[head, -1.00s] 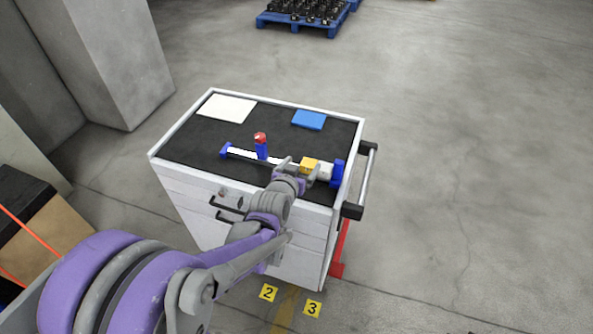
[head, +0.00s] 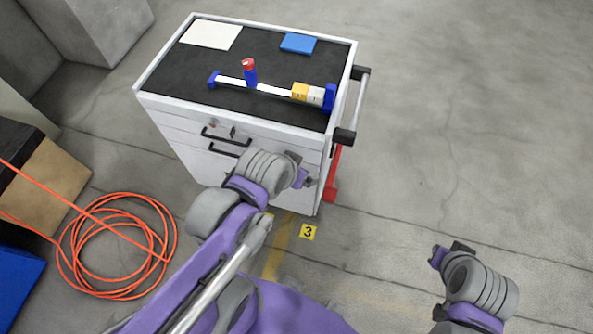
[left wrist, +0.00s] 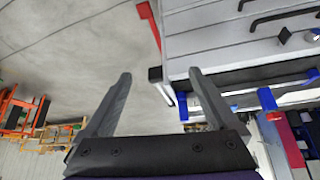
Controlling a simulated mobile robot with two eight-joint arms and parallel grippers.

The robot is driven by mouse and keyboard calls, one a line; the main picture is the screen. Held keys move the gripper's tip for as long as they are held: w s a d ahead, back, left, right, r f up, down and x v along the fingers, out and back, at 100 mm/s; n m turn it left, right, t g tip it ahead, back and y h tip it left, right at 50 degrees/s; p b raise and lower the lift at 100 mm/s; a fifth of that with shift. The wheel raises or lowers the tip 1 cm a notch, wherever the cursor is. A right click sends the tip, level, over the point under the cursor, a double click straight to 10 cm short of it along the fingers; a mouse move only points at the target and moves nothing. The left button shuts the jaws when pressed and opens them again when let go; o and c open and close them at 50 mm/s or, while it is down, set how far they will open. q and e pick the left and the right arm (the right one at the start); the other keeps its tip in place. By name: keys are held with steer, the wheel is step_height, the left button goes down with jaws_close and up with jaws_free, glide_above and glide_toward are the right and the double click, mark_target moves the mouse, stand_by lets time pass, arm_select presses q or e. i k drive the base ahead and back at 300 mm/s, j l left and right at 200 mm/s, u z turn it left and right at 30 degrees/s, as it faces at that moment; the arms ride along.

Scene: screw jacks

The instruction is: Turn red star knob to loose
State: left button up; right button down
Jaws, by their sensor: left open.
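The red star knob (head: 248,63) tops a blue slider that stands upright on a white rail (head: 272,90) with blue end blocks. The rail lies on the dark top of the cart. A yellow and white block (head: 308,93) sits near the rail's right end. My left gripper (head: 302,179) is in front of the cart's drawers, below the top and apart from the knob. In the left wrist view (left wrist: 160,85) its fingers are spread with nothing between them. My right gripper (head: 447,254) is over the floor at lower right; its jaws are unclear.
The white drawer cart (head: 155,104) has a side push handle (head: 359,106) at right. A white sheet (head: 211,34) and a blue pad (head: 299,43) lie on its top. An orange hose coil (head: 118,245) lies on the floor at left. The floor at right is clear.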

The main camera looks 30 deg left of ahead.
mark_target(247, 64)
steer(key=i+l+u, duration=0.15)
steer(key=l, duration=0.35)
steer(key=i+l+u, duration=0.2)
steer(key=l, duration=0.3)
steer(key=k+u, duration=0.1)
steer(key=u, duration=1.5)
